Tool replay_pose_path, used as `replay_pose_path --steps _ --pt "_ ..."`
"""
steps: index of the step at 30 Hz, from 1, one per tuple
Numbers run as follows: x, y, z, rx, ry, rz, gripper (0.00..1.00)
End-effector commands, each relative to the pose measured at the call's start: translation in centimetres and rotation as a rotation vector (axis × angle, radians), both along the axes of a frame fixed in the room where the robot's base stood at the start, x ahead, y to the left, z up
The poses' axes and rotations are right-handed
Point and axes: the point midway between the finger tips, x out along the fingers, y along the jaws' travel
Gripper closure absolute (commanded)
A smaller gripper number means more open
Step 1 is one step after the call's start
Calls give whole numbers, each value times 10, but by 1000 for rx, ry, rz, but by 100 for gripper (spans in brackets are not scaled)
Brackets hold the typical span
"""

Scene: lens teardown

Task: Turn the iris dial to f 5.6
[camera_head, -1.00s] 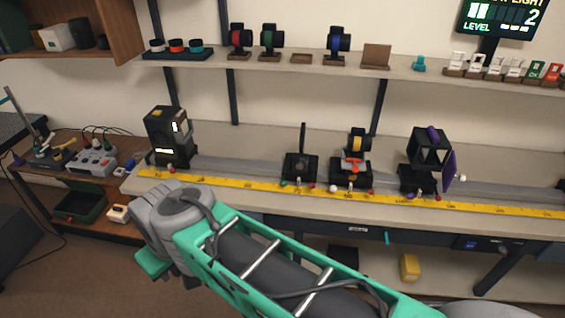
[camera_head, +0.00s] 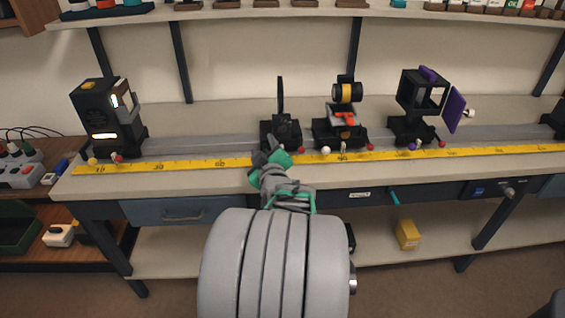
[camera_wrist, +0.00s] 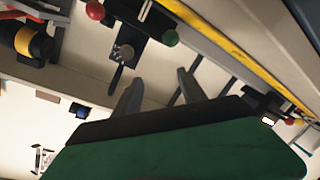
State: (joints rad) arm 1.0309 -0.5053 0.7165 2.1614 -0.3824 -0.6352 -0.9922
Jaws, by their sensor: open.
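The iris mount (camera_head: 281,133) is a small black carriage on the rail with a thin upright black plate. In the wrist view the black carriage (camera_wrist: 149,20) shows a small grey knurled knob (camera_wrist: 124,51), probably the iris dial. Its markings are too small to read. My gripper (camera_head: 268,156) is in front of the mount's lower part and hides some of it in the head view. In the wrist view my gripper (camera_wrist: 160,78) has its two fingers apart with nothing between them. The knob lies to the left, beyond the left fingertip; I cannot tell the exact gap.
A yellow ruler (camera_head: 200,163) runs along the bench front. A lamp housing (camera_head: 106,117) stands left on the rail. Right of the mount are a carriage with a yellow-banded lens (camera_head: 347,93) and a black box holder with a purple panel (camera_head: 454,108). The rail between lamp and mount is clear.

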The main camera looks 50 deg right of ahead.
Motion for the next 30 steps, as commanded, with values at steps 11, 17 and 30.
replay_pose_path --steps 11,17,30 --pt "-19 -66 -6 -136 -39 -122 51" --pt "4 -91 -6 -136 -39 -122 51" --pt "9 -98 -6 -135 -41 -123 60"
